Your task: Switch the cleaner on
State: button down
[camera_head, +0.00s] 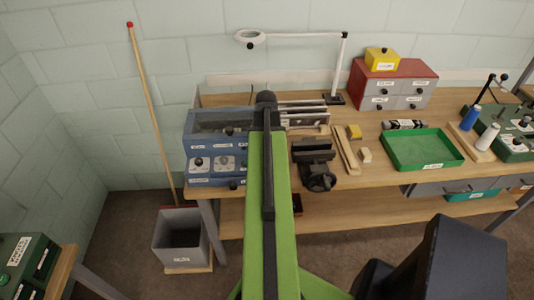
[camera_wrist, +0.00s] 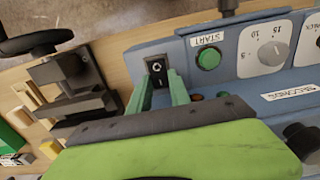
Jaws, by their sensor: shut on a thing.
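The blue machine (camera_head: 200,166) stands at the left end of the workbench, with a clear cover, dials and white labels on its front. Its blue front panel (camera_wrist: 231,68) fills the right of the wrist view, tilted. A black switch (camera_wrist: 157,70) with a white round mark sits on the panel. A green START button (camera_wrist: 208,58) and a white dial (camera_wrist: 262,48) are to its right. My gripper (camera_wrist: 160,84) has its two green fingers on either side of the black switch, shut on it. My arm hides the gripper in the head view.
A black vise (camera_head: 316,165) stands on the bench to the machine's right. A green tray (camera_head: 420,149), a red drawer cabinet (camera_head: 392,84) and a white lamp (camera_head: 340,68) are farther right. A grey bin (camera_head: 181,236) stands on the floor at left.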

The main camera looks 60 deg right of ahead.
jog(key=shift+w+d+f+y, duration=0.1)
jog(key=shift+w+d+y, duration=0.15)
jog(key=shift+y, duration=0.05)
jog(key=shift+g+y, duration=0.4)
jog(key=shift+g, duration=0.1)
jog(key=shift+a, duration=0.1)
jog(key=shift+s, duration=0.1)
jog(key=c, duration=1.2)
grip_release()
